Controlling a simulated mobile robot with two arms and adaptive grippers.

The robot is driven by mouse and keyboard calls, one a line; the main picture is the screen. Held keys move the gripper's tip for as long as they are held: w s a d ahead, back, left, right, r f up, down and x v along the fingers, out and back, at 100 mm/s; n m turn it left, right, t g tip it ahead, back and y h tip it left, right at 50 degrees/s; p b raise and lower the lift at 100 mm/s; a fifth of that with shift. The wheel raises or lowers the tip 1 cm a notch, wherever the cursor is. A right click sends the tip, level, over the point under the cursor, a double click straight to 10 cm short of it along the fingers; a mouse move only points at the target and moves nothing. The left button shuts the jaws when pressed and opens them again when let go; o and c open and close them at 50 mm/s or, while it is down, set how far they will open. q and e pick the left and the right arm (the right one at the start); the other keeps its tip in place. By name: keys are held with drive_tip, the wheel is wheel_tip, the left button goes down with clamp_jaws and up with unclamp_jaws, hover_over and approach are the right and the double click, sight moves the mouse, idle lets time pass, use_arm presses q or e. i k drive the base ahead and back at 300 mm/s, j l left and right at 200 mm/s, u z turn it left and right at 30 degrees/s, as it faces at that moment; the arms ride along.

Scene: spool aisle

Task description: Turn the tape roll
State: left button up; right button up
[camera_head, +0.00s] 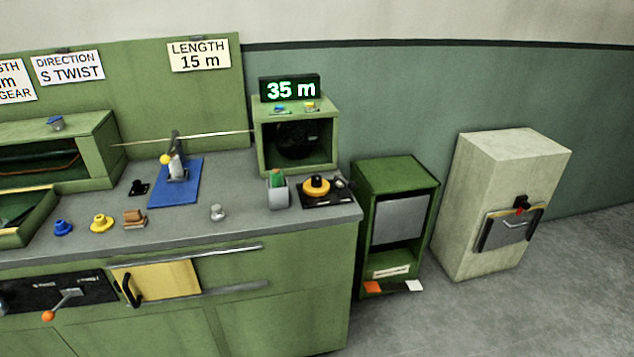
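No thing is plainly marked as the tape roll. A round yellow piece with a dark centre (316,187) lies on a black plate (328,200) at the right end of the green bench; I cannot tell whether it is the tape roll. A dark round thing (295,138) sits in shadow inside the open green box behind it, and its details are too dark to make out. Neither of my grippers is in view.
The grey benchtop (240,220) also holds a blue plate with a small device (176,185), a grey cup (278,192), and yellow (102,223) and blue (63,228) knobs. A green cabinet (395,170) and pale cabinet (500,200) stand right. Floor in front is clear.

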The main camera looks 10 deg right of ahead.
sight(316, 185)
drive_tip(key=i+l+z, duration=0.15)
drive_tip(key=i+l, duration=0.3)
drive_tip(key=l, duration=0.2)
drive_tip(key=i+l+z, duration=0.2)
drive_tip(key=i+l, duration=0.3)
drive_tip(key=l, duration=0.1)
